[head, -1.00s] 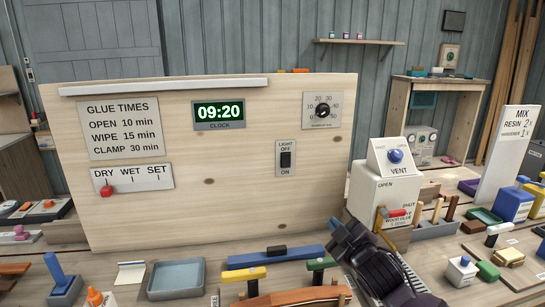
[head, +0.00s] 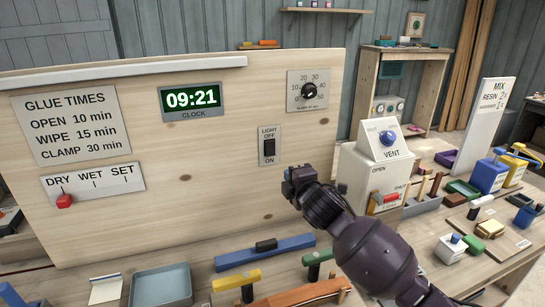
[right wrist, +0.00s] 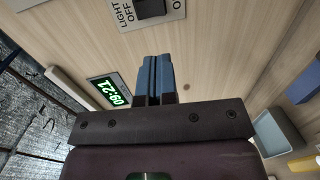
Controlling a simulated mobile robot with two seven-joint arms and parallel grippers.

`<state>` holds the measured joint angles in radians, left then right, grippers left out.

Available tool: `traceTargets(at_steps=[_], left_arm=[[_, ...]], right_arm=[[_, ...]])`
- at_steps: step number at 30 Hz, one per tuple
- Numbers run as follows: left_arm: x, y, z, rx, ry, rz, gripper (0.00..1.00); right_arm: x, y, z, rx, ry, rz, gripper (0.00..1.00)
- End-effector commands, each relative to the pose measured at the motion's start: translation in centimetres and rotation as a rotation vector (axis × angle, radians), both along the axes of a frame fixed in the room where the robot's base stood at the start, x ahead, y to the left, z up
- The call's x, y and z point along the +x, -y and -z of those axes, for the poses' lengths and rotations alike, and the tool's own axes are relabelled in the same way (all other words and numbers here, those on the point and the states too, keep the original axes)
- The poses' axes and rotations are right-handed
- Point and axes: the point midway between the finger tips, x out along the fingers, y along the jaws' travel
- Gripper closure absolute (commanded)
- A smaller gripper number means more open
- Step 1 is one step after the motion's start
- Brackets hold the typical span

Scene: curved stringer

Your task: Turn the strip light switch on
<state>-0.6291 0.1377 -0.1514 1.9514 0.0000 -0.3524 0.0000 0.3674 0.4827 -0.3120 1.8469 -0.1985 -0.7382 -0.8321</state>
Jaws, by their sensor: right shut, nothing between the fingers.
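The light switch (head: 269,146) is a black rocker on a pale plate on the upright wooden board, with OFF above it and ON below. It also shows at the top edge of the right wrist view (right wrist: 150,9). I cannot tell clearly which way the rocker is tipped. The strip light (head: 125,75) along the board's top edge looks pale grey and unlit. My right gripper (head: 289,183) is just below and right of the switch plate, apart from the rocker. Its blue fingers (right wrist: 157,60) are together and empty. My left gripper is out of view.
The board also carries a clock (head: 190,101), a dial (head: 308,91) and a red slider (head: 64,201). A white vent box (head: 375,185) stands close on the right. Clamps (head: 265,252) and a grey tray (head: 160,287) lie below the board.

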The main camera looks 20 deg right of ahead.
Motion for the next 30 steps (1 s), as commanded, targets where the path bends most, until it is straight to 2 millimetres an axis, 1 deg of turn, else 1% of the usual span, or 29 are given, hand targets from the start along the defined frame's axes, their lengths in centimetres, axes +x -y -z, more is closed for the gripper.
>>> traceTargets(at_steps=[3,7,11,14,30], left_arm=[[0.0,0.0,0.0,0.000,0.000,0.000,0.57],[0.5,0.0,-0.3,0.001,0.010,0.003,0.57],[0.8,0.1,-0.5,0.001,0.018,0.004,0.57],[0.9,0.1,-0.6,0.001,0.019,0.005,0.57],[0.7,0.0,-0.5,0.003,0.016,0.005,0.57]], right_arm=[[0.0,0.0,0.0,0.002,0.001,-0.001,1.00],[0.1,0.0,0.0,0.003,0.001,-0.001,1.00],[0.9,-0.1,0.0,0.003,0.001,0.000,1.00],[2.0,-0.1,0.2,0.003,0.001,0.000,1.00],[9.5,-0.4,1.1,0.004,0.000,0.000,1.00]])
